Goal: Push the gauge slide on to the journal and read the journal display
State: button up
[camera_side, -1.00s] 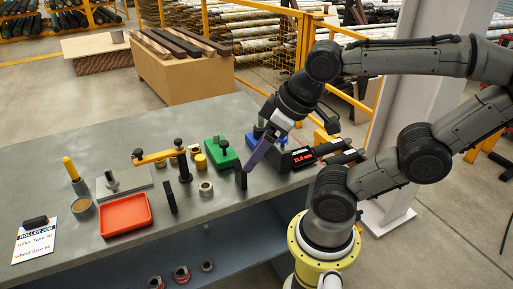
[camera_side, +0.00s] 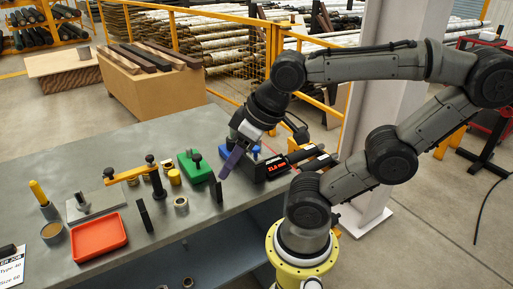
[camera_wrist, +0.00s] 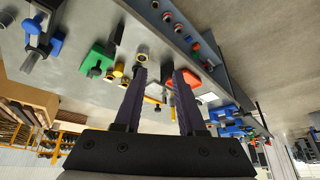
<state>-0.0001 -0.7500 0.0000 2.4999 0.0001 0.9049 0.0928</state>
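The gauge (camera_side: 277,167) stands near the right end of the bench, a black body with a lit red display. Its digits are too small to read surely. A blue part (camera_side: 255,151) shows at its left, partly behind my gripper. In the wrist view, a blue and grey fixture (camera_wrist: 36,27) at upper left appears to be this device. My gripper (camera_side: 226,170) points down just left of the gauge, above the bench. In the wrist view its purple fingers (camera_wrist: 160,67) are apart with nothing between them. I cannot tell which part is the journal.
A green block (camera_side: 193,168) with a black knob and an upright dark plate (camera_side: 216,188) stand near my gripper. Left are an orange arm fixture (camera_side: 131,173), a red tray (camera_side: 98,237) and a metal plate (camera_side: 95,206).

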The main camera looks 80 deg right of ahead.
jog(key=m, duration=0.3)
jog(key=shift+s, duration=0.25)
jog(key=c, duration=0.5)
jog(key=m, duration=0.3)
jog(key=shift+s+d+r+m+g, duration=0.1)
jog(key=shift+d+r+m+g, duration=0.05)
jog(key=shift+r+m+g, duration=0.15)
grip_shut()
jog(key=d+f+m+g+y, duration=0.1)
jog(key=d+m+g, duration=0.3)
jog(key=d+m, duration=0.6)
jog(key=s+d+f+m+g, duration=0.1)
jog(key=d+m+g, duration=0.3)
jog(key=d+m, duration=0.7)
jog(key=m, duration=1.2)
jog(key=shift+s+d+m+y, duration=0.25)
jog(key=shift+m+y, duration=0.15)
